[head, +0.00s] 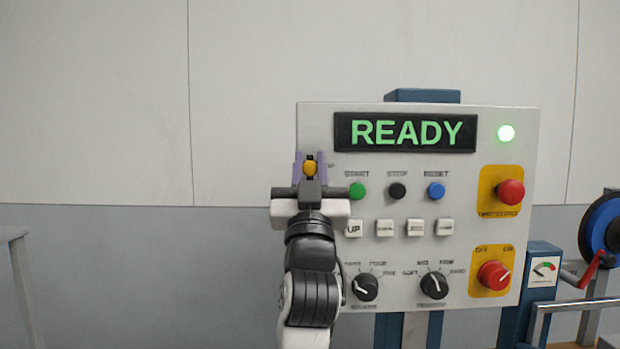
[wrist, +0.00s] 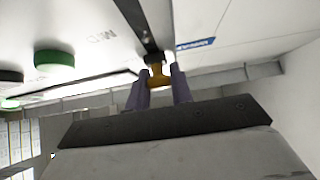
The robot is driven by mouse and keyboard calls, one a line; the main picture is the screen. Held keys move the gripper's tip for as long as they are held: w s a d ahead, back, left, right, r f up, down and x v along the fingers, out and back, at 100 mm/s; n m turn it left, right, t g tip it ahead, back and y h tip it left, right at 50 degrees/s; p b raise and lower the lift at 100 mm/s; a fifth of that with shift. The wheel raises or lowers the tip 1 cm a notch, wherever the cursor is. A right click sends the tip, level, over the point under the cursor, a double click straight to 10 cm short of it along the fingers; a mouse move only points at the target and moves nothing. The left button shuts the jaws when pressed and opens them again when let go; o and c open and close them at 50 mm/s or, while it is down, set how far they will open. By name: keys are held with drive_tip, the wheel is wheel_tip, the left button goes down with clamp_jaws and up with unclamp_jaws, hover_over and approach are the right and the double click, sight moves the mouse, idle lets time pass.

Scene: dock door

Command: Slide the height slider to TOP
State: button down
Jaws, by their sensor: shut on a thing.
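The height slider's yellow knob (head: 310,168) shows at the upper left of the control panel (head: 390,270). My gripper (head: 310,170) is shut on the knob, with a purple finger on either side. The wrist view shows the yellow knob (wrist: 158,76) between the two fingertips (wrist: 160,84), at the panel face. A dark slot (wrist: 138,22) runs from the knob to the upper edge of that view, beside a MID label (wrist: 101,37). In the head view my gripper and arm hide the slot, and I cannot read a TOP mark.
The green START button (head: 357,191) is close to the right of my gripper. The UP button (head: 353,228) and a black dial (head: 365,287) are near my arm. The display (head: 405,132) reads READY. Left of the panel is open room before a plain wall.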

drive_tip(key=shift+r, duration=0.2)
drive_tip(key=c, duration=1.3)
unclamp_jaws()
drive_tip(key=b+v, duration=0.5)
drive_tip(key=v, duration=0.9)
